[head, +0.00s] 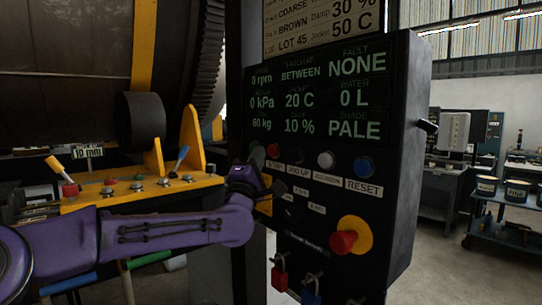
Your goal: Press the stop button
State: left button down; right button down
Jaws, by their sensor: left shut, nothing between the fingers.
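A dark control panel (395,150) stands upright in the middle of the view. A small red button (273,151) is at the left of its button row; the label below it is partly covered and hard to read. A large red mushroom button (344,241) on a yellow disc sits lower right on the panel. My left gripper (272,187) is shut and empty at the panel's left side, a little below the small red button and up-left of the mushroom button. I cannot tell if its tips touch the panel. My right gripper is not in view.
The row also has a black button, a white button (326,160) and a blue reset button (363,167). Red (279,275) and blue padlocks (310,291) hang below. A yellow lever console (140,190) is at left. Open floor lies right, before a blue cart (510,235).

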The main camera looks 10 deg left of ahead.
pick_arm(q)
jog(key=s+a+b, duration=0.1)
jog(key=s, duration=0.1)
jog(key=s+a+b, duration=0.1)
jog(key=s+a, duration=0.1)
jog(key=shift+b, duration=0.4)
dwell(0.6)
